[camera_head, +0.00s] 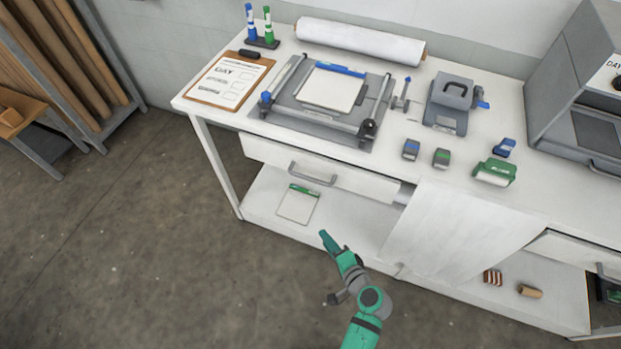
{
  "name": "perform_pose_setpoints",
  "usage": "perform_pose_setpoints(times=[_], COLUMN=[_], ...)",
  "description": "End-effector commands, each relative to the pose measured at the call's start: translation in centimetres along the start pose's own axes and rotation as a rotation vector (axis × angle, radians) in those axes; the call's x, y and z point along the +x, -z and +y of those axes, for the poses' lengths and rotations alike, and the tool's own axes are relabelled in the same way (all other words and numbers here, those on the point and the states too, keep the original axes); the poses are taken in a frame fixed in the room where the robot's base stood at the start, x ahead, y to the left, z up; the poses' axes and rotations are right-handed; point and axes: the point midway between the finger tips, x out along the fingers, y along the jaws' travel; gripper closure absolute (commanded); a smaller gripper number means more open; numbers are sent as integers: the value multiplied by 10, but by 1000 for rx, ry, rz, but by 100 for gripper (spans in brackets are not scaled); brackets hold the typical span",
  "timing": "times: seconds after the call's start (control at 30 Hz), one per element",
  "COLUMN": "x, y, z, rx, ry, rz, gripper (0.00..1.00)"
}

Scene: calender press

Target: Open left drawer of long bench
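The long white bench (405,140) stands against the wall. Its left drawer (270,157) is under the top at the left, with a grey bar handle (312,174) on the white front; it looks shut. My gripper (326,239), on a green arm, is in front of the bench, below the handle in the picture and apart from it. It is small and seen edge-on, so I cannot make out its finger gap. Nothing shows in its grasp.
A white sheet (455,230) hangs over the bench front right of the drawer. The lower shelf (265,200) holds a green-topped pad (298,203). A press frame (300,118) and clipboard (230,80) sit on top. The floor (130,240) at left is clear.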

Motion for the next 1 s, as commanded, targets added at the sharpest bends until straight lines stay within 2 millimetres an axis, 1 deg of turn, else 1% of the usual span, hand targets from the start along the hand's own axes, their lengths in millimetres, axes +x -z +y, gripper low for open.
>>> perform_pose_setpoints(times=[0.03,0.07,0.1,0.17,0.2,0.3,0.4,0.53,0.67,0.77,1.0], x=[7,9,12,13,13,9,4,0,4,14,52], y=[14,19,26,36,42,56,64,69,67,64,51], z=[-18,-28,-42,-63,-77,-106,-127,-141,-146,-150,-165], rx=[33,52,76,107,123,150,163,169,170,169,168], ry=[46,72,108,161,194,268,319,353,359,358,357], rz=[-32,-57,-89,-139,-171,-242,-294,-329,-338,-339,-339], gripper=[71,71,71,71,71,71,71,71,71,71,71])
